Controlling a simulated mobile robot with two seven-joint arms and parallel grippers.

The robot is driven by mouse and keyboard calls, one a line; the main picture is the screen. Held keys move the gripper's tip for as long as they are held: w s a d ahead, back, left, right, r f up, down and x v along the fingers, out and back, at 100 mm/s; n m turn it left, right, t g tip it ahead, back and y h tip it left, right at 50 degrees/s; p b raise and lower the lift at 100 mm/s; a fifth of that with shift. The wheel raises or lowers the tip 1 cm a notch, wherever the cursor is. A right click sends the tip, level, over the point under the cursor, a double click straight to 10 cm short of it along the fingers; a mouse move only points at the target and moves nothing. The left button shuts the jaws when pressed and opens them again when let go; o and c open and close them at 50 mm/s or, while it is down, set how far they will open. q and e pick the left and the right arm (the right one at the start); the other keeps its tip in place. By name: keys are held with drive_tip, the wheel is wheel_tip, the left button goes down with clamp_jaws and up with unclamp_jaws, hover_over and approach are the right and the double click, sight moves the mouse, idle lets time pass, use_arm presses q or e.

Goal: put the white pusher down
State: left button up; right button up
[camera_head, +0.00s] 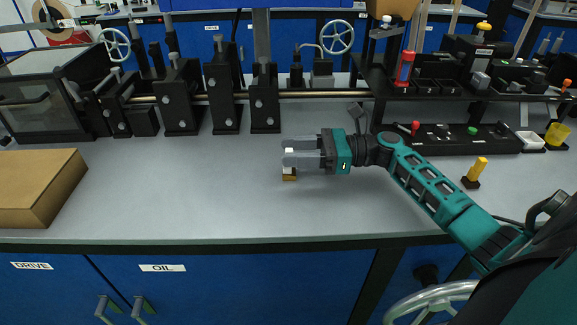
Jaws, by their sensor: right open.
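The white pusher (289,170) is a small white piece with a yellow-brown part at its foot. It stands on the grey bench top (210,200) near the middle of the head view. My right gripper (287,152) reaches in from the right, its two grey fingers pointing left. The fingers are open, one on the far side and one on the near side of the pusher. The near finger hides part of the pusher; I cannot tell whether either finger touches it. My left gripper is not in view.
A cardboard box (35,185) lies at the left. Black roller stands on a long rod (325,93) run along the back. The bench front between box and gripper is clear.

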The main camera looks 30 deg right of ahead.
clamp_jaws()
drive_tip(key=shift+r, duration=0.1)
idle(0.4)
